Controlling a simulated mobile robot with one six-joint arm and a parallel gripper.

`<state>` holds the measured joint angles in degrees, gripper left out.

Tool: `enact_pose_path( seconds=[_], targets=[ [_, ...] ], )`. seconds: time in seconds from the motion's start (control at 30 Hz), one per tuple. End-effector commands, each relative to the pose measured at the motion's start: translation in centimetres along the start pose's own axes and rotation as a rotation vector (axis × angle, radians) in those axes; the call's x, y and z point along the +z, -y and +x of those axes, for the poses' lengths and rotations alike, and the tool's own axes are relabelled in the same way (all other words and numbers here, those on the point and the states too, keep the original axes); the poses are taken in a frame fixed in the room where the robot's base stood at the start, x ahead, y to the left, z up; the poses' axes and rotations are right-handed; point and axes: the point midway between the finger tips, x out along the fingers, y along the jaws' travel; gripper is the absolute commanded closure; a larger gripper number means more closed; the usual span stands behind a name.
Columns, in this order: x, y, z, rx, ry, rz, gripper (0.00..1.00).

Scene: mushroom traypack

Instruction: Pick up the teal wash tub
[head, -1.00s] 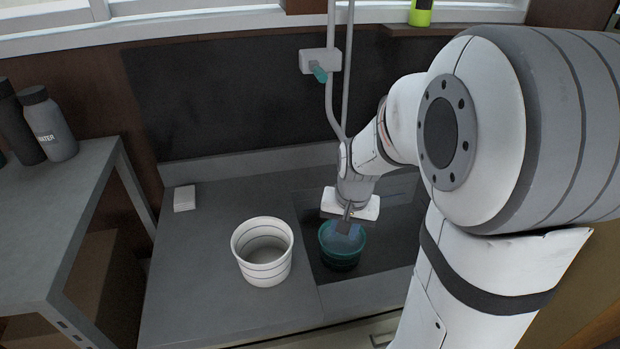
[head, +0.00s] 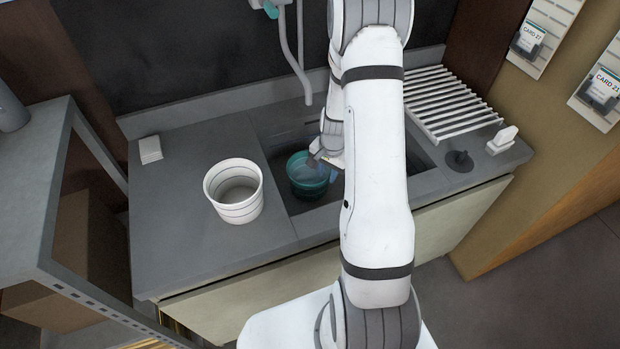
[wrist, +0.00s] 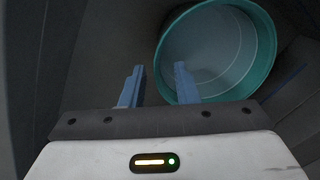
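The teal wash tub (head: 304,188) sits in the sink, round and open at the top, with a pale bluish inside. In the wrist view the tub (wrist: 270,52) is at the upper right. My gripper (wrist: 158,76) is open, with two blue fingers pointing toward the tub. In that view its right finger overlaps the tub's inside near the rim and its left finger is outside, with the near-left rim between them. I cannot tell whether a finger touches the rim. In the head view my gripper (head: 328,160) is at the tub's right side, partly hidden by my arm.
A white bucket (head: 246,210) stands on the counter left of the sink (head: 285,203). A white block (head: 150,149) lies at the back left. A slatted drying rack (head: 440,101) is on the right. A faucet pipe (head: 294,50) hangs behind the sink. A grey shelf (head: 38,200) stands at far left.

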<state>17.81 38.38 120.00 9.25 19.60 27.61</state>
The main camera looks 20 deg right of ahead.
Motion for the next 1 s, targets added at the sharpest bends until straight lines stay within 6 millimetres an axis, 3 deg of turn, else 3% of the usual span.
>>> enact_pose_path(
  seconds=[0.4, 0.7, 1.0],
  targets=[
    [-0.5, 0.0, 4.4, 0.000, 0.000, 0.000, 0.72],
    [-0.5, 0.0, 4.8, 0.000, -0.001, 0.000, 0.73],
    [-0.5, 0.0, 4.7, 0.000, 0.000, 0.001, 0.97]
  ],
)
